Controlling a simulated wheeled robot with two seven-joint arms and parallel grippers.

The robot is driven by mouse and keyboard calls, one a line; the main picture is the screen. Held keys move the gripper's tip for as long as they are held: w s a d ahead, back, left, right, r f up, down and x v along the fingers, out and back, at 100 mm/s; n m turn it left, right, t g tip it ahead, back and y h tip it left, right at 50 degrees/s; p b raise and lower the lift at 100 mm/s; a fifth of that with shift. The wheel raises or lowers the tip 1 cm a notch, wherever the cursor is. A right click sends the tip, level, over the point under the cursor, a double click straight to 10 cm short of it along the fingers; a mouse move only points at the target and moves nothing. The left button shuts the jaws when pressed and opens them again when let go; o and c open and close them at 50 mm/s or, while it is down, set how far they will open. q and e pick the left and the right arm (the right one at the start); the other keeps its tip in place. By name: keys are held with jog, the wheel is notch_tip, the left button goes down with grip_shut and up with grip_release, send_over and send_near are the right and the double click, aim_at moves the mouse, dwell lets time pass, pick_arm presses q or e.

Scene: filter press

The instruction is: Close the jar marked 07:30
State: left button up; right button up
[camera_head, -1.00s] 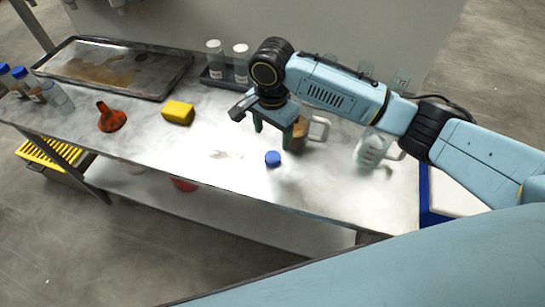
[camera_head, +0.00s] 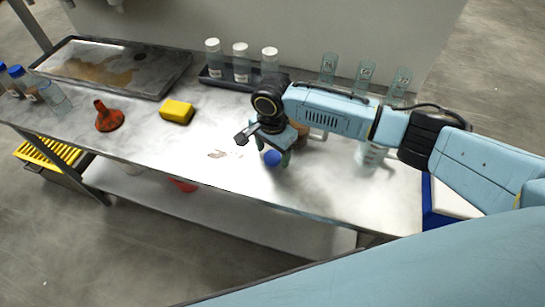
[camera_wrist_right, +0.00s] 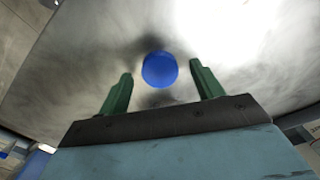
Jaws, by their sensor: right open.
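A blue cap (camera_head: 272,158) lies on the grey table near its front edge. It also shows in the right wrist view (camera_wrist_right: 159,69), centred between and beyond the fingertips. My right gripper (camera_head: 281,157) is open and points down over the cap, with a green finger on each side; I cannot tell how far above it is. Blue-capped jars (camera_head: 17,72) stand at the far left, beside a jar with no cap (camera_head: 59,98). White-capped jars (camera_head: 241,63) stand in a dark rack at the back. The mark 07:30 cannot be read on any jar. My left gripper is out of view.
An orange funnel (camera_head: 108,117) and a yellow sponge (camera_head: 177,111) lie left of the cap. A stained metal tray (camera_head: 62,82) is at the back left. Glass vessels (camera_head: 365,73) stand at the back right. A brown-filled beaker is mostly hidden behind my right gripper.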

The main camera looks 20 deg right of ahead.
aim_at(273, 156)
jog(key=shift+f, duration=0.3)
jog(key=c, duration=1.1)
notch_tip(273, 156, up, 10)
jog(key=shift+r+p, duration=0.1)
jog(key=shift+p, duration=0.7)
jog(key=shift+c, duration=0.2)
